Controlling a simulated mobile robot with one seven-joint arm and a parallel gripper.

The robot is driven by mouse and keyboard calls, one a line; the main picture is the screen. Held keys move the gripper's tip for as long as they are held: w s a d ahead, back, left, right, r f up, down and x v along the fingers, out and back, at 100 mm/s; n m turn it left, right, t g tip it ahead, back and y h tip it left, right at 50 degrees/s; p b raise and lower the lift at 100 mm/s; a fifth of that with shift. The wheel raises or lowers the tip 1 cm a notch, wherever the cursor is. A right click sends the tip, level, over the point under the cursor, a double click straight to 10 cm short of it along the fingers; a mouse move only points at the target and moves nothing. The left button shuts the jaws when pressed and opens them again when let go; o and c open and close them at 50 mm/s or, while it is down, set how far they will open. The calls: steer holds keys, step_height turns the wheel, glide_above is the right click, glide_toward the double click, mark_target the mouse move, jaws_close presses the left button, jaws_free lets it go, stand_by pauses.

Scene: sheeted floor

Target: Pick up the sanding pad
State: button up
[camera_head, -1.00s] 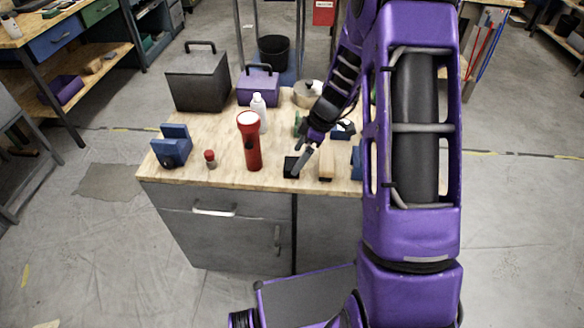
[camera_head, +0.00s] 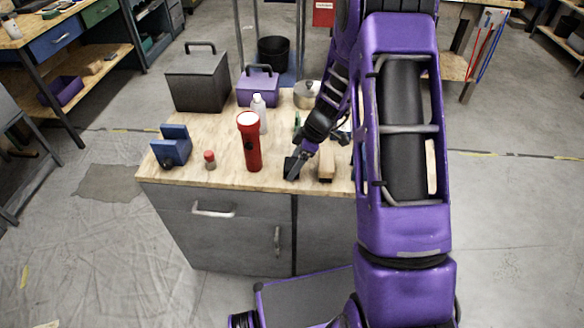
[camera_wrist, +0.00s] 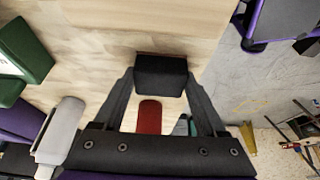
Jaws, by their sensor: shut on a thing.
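The sanding pad, a small dark block (camera_wrist: 160,72), sits between the two fingertips of my gripper (camera_wrist: 160,84) in the wrist view. The fingers press on its two sides. In the head view the pad (camera_head: 289,168) is at the front edge of the wooden worktop, right of the red flashlight, with my gripper (camera_head: 296,165) over it and partly hiding it. I cannot tell whether the pad is clear of the worktop.
The red flashlight (camera_head: 250,142) stands close on the left. A wooden block (camera_head: 326,165) is close on the right. A small red-capped jar (camera_head: 210,160), a blue object (camera_head: 172,146) and a white bottle (camera_head: 259,112) stand farther left. My arm hides the worktop's right side.

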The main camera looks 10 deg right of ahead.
step_height(320, 180, up, 10)
steer(key=p, duration=0.1)
stand_by(0.4)
